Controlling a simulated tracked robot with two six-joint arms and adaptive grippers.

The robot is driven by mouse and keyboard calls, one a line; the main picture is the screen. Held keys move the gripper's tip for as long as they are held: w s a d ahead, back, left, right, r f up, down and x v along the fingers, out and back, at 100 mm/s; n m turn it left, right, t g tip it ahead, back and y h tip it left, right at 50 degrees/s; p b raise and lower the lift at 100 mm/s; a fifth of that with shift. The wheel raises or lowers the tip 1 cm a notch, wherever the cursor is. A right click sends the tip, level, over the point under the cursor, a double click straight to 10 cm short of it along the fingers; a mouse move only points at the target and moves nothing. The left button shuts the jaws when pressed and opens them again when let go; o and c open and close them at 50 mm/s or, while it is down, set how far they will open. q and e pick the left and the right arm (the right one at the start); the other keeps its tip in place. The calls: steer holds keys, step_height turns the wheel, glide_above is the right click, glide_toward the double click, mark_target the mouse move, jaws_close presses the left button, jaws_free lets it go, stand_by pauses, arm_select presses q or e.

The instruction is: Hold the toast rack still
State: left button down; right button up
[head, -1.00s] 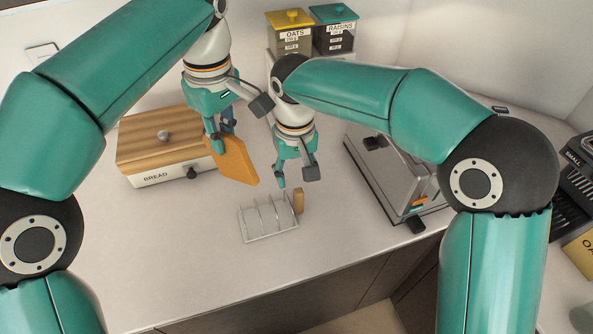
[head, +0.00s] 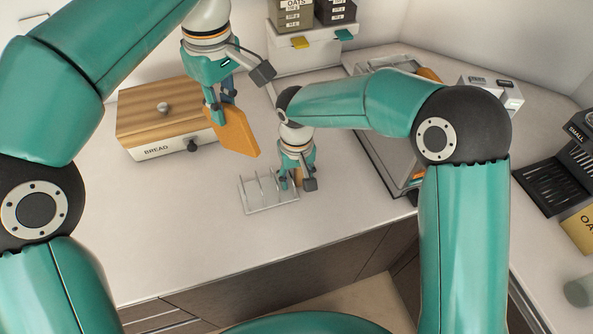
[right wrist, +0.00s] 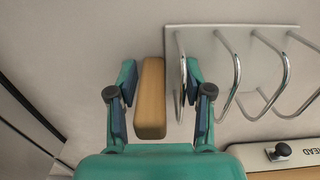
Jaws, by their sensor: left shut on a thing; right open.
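The toast rack (head: 262,208) is a white tray with several wire loops, standing on the counter. Its wooden handle (right wrist: 150,98) is at the rack's end, and a bit of it shows in the head view (head: 298,175). My right gripper (head: 297,182) is down at that end and open. In the right wrist view, its fingers (right wrist: 158,85) stand either side of the handle, with a gap on the left; the right finger overlaps the first wire loop. My left gripper (head: 220,108) is shut on an orange-brown slab (head: 236,132), held up behind the rack.
A bread box (head: 165,128) with a wooden lid stands behind left. A metal appliance (head: 385,150) is to the right, partly hidden by my right arm. Canisters on a white stand (head: 310,52) are at the back. The counter in front of the rack is clear.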

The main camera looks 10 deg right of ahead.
mark_target(241, 140)
jaws_close()
arm_select(q)
steer(key=shift+w+d, duration=0.15)
steer(key=shift+w, duration=0.15)
step_height(241, 140, down, 5)
steer(key=w+m+t, duration=0.2)
steer(key=m, duration=0.2)
steer(key=s+m, duration=0.1)
steer(key=s+d+f+m+t, duration=0.1)
steer(key=s, duration=0.1)
steer(key=s+d+m+t, duration=0.1)
steer(key=s, duration=0.1)
steer(key=shift+s+f, duration=0.2)
steer(key=shift+s, duration=0.05)
